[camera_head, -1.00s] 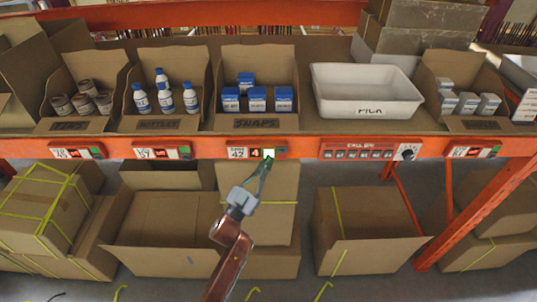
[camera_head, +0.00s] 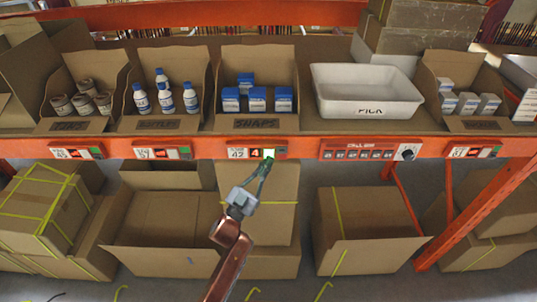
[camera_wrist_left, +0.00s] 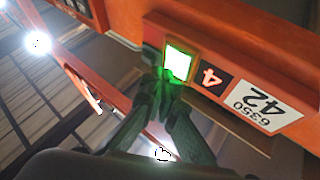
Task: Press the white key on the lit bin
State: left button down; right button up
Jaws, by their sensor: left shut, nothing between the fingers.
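The lit bin is the cardboard bin marked SNAPS (camera_head: 256,124), holding several blue-and-white boxes (camera_head: 257,99). On the orange rail below it is a label panel reading 42, with a red 4 display (camera_head: 256,153) and a glowing white key (camera_head: 269,154). In the left wrist view the key (camera_wrist_left: 178,63) shines white with green light around it. My left gripper (camera_head: 268,163) is shut and empty, its fingertips at the key's lower edge. In the wrist view the fingertips (camera_wrist_left: 166,80) are beside the key; I cannot tell whether they touch. My right gripper is not in view.
A white PICK tray (camera_head: 367,110) stands to the right. A control strip with a knob (camera_head: 407,153) is on the rail. Cardboard boxes (camera_head: 367,256) fill the space below.

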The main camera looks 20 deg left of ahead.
pick_arm(q)
jog(key=shift+w+a, duration=0.1)
jog(key=shift+w, duration=0.35)
jog(key=shift+w, duration=0.1)
dwell(0.5)
jog(key=shift+w+a, duration=0.15)
jog(key=shift+w, duration=0.15)
jog(key=shift+s, duration=0.1)
dwell(0.5)
jog(key=shift+s, duration=0.25)
jog(key=shift+s+d+p, duration=0.25)
jog(key=shift+s+p, duration=0.15)
jog(key=shift+s, duration=0.1)
